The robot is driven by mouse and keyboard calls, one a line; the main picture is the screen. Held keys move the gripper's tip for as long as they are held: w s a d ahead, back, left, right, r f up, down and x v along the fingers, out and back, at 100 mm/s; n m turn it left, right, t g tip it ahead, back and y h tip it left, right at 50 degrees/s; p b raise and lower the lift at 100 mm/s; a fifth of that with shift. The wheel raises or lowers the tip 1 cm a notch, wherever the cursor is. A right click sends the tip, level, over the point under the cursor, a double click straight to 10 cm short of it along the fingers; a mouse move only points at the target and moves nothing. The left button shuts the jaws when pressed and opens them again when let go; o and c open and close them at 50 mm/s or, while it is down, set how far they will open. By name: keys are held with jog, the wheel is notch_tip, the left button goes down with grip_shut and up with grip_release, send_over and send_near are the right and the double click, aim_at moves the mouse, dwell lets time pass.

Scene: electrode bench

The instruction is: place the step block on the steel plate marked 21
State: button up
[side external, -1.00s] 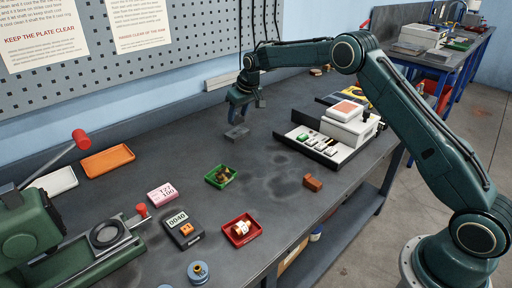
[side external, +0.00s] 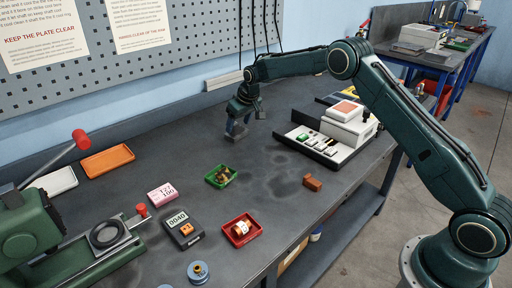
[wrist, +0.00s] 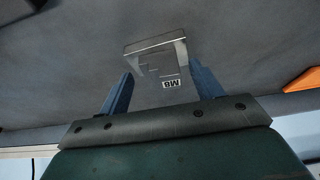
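In the side view the grey metal piece (side external: 235,134) is small, at bench height near the wall. My gripper (wrist: 160,68) has its two blue fingers on either side of the block. In the side view my gripper (side external: 238,127) points down at the grey piece. The fingertips line up with the block's edges; I cannot tell whether they touch it. No plate marked 21 can be read.
A white instrument with a key tray (side external: 318,143) stands right of my gripper. A green tray (side external: 221,176), red tray (side external: 242,230), orange tray (side external: 108,161) and brown block (side external: 313,183) lie on the bench. A green machine (side external: 40,235) fills the left front. Bench around the gripper is mostly clear.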

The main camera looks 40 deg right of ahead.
jog(key=v, duration=1.2)
dwell(0.4)
jog(key=shift+r, duration=0.15)
jog(key=s+a+r, duration=0.2)
jog(key=s+r, duration=0.5)
jog(key=s, duration=0.4)
jog(key=s+a+r, duration=0.2)
jog(key=s+r, duration=0.5)
jog(key=s, duration=0.4)
jog(key=s+a+f, duration=0.1)
jog(key=s+f, duration=0.1)
jog(key=s, duration=1)
jog(key=s+a+f+t, duration=0.1)
jog(key=s+f, duration=0.2)
jog(key=s, duration=0.9)
jog(key=shift+f, duration=0.25)
